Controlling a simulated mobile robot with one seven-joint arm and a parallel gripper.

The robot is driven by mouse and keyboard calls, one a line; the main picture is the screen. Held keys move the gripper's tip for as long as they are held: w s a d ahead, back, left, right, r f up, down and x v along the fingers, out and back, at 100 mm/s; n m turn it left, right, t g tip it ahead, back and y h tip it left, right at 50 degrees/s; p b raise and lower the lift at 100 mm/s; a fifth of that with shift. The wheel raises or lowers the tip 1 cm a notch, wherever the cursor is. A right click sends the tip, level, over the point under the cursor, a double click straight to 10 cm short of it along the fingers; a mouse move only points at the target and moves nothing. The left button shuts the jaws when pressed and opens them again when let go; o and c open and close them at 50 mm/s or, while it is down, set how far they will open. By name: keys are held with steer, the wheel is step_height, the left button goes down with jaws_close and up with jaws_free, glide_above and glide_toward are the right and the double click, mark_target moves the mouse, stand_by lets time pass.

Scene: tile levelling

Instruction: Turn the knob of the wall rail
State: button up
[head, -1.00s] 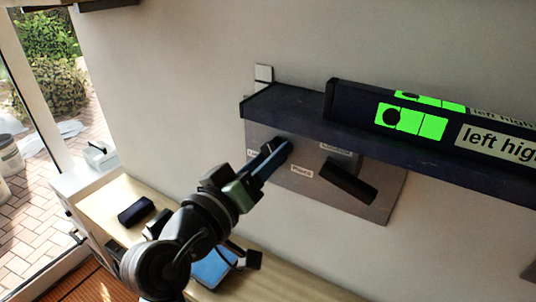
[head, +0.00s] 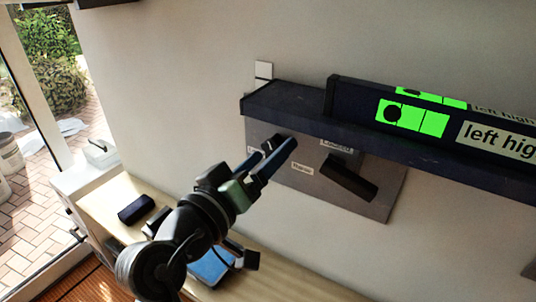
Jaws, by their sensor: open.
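The wall rail (head: 300,110) is a dark ledge across the wall at right. A grey plate (head: 375,205) with small labels hangs below it. A dark knob (head: 271,140) sits at the plate's upper left, partly hidden by my fingers. My gripper (head: 279,149) is open in front of it, its two blue-black fingers apart; whether they touch the knob cannot be told. A dark bar-shaped handle (head: 349,179) sits tilted on the plate, right of my gripper. A level (head: 333,97) on the rail has a green display with a dark bubble at its left and reads "left high".
A wooden bench (head: 90,200) runs along the wall below, with a dark block (head: 136,209) and a blue-faced device (head: 212,265) on it. A small white plate (head: 263,70) is on the wall above the rail. A window is at left.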

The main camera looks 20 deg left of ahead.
steer(key=b+v, duration=0.3)
steer(key=v, duration=0.9)
steer(key=shift+s+b, duration=0.2)
steer(key=shift+b, duration=0.2)
steer(key=shift+a, duration=0.1)
steer(key=w+d+r+m+t+y, duration=0.2)
steer(key=w+d+r+t+y, duration=0.25)
steer(key=r, duration=0.75)
steer(key=s+d+r+m+t, duration=0.1)
steer(key=s+d+r+t, duration=0.1)
steer(key=d+r, duration=0.3)
steer(key=s+d+r+m+t, duration=0.1)
steer(key=s+d+r+t, duration=0.2)
steer(key=r, duration=0.5)
steer(key=shift+s+d+r, duration=0.3)
steer(key=shift+s+d, duration=0.35)
steer(key=shift+d, duration=0.45)
steer(key=shift+w+f+y, duration=0.1)
steer(key=shift+y, duration=0.15)
